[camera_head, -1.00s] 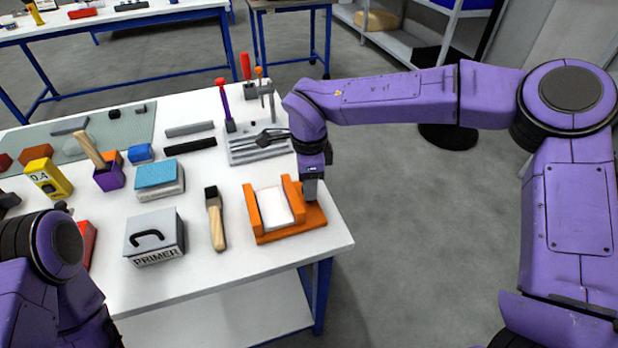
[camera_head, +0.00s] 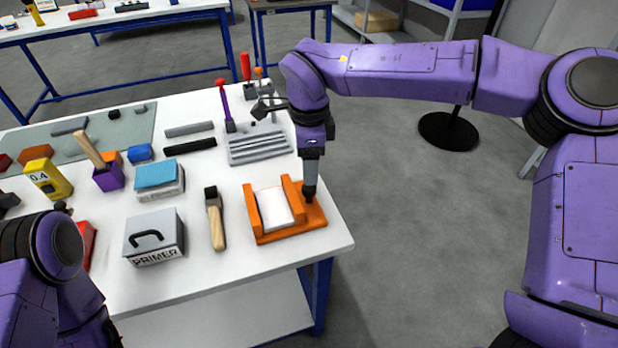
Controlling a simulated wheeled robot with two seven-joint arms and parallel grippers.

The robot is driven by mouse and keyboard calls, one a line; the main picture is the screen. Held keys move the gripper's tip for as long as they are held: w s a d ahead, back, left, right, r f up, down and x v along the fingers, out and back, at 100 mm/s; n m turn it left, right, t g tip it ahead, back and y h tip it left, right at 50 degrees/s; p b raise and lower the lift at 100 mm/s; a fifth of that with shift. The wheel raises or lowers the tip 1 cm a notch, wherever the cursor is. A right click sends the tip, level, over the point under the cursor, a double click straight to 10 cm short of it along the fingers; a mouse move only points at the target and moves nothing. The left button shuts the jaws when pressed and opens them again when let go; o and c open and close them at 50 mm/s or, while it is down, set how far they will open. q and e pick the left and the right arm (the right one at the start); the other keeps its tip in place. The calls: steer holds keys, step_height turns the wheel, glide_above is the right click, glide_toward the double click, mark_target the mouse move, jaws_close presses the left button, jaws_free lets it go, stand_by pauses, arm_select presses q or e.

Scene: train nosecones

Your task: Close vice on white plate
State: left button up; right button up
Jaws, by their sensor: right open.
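An orange vice (camera_head: 290,231) sits near the right front corner of the white table. A white plate (camera_head: 274,208) lies between its two upright orange jaws. My right gripper (camera_head: 309,197) points down at the right side of the vice, beside the right jaw and over the orange base. Its fingers look narrow from here, and I cannot tell whether they touch the vice. My left arm (camera_head: 50,255) shows at the lower left, but its gripper is out of view.
A brush (camera_head: 215,218) lies left of the vice, beside a grey PRIMER box (camera_head: 154,237). A grey slotted holder (camera_head: 258,146) with tools stands behind the vice. The table's right edge is close to the vice, with open floor beyond.

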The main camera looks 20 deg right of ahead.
step_height(320, 180, up, 4)
steer(key=shift+r, duration=0.25)
